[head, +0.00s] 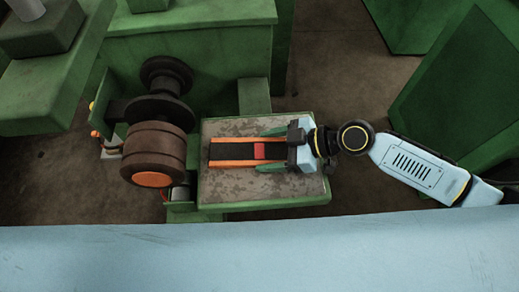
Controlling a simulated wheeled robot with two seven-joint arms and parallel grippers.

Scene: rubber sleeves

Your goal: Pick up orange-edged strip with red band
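The orange-edged strip (232,152) is dark in the middle, with orange along both long sides. It lies flat on the mottled top of a green-sided stand (225,189). Its red band (259,151) crosses it near its right end. My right gripper (292,152) comes in from the right and is over or against the strip's right end, which it hides. My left gripper is out of view.
A brown roller machine (153,150) with an orange end stands close to the stand's left. Green machine blocks (190,55) stand behind. A pale blue surface (250,255) spans the front.

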